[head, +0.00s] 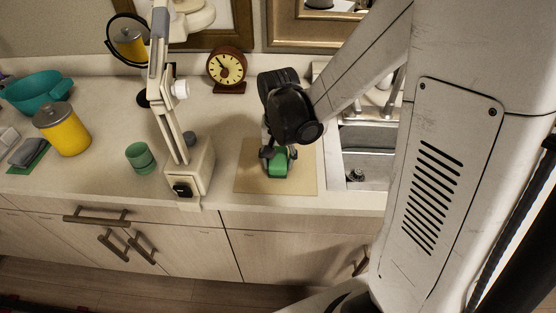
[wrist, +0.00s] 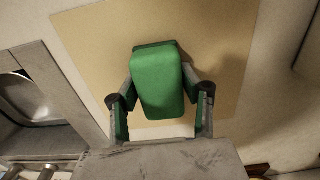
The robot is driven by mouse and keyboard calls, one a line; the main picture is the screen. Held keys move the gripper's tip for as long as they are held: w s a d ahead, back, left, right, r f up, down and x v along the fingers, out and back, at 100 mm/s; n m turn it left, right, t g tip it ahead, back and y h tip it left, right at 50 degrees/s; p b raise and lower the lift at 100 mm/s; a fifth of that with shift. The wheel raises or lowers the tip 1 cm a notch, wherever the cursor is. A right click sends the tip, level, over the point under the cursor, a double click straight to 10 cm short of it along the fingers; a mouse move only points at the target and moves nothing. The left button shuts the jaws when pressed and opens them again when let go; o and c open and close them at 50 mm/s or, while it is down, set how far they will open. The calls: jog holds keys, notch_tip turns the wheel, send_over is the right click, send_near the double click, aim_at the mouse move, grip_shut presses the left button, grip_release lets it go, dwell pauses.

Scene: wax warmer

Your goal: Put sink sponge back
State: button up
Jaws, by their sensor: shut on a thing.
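The green sponge (wrist: 161,84) is between the two fingers of my gripper (wrist: 161,100) in the wrist view, and the fingers are shut on it. In the head view the sponge (head: 278,164) shows below my gripper (head: 277,153), over the tan mat (head: 247,180). The mat also fills much of the wrist view behind the sponge (wrist: 92,38). I cannot tell whether the sponge touches the mat. The sink (head: 368,137) is just right of the mat in the head view, partly hidden by my arm.
A white lamp-like device (head: 199,170) stands close left of the mat. A green cup (head: 140,157), a yellow canister (head: 62,130) and a teal bowl (head: 38,90) stand farther left. A round clock (head: 227,68) stands behind. The counter's front edge is near the mat.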

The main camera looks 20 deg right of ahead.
aim_at(278, 157)
jog(key=o, duration=1)
notch_tip(278, 157, up, 11)
jog(key=shift+r+p, duration=0.1)
jog(key=shift+p, duration=0.6)
jog(key=s+r+n+t, duration=0.4)
jog(key=s+r+t, duration=0.3)
jog(key=s, duration=0.5)
jog(key=shift+r+n, duration=0.4)
jog(key=shift+r, duration=0.25)
jog(key=shift+f+b, duration=0.75)
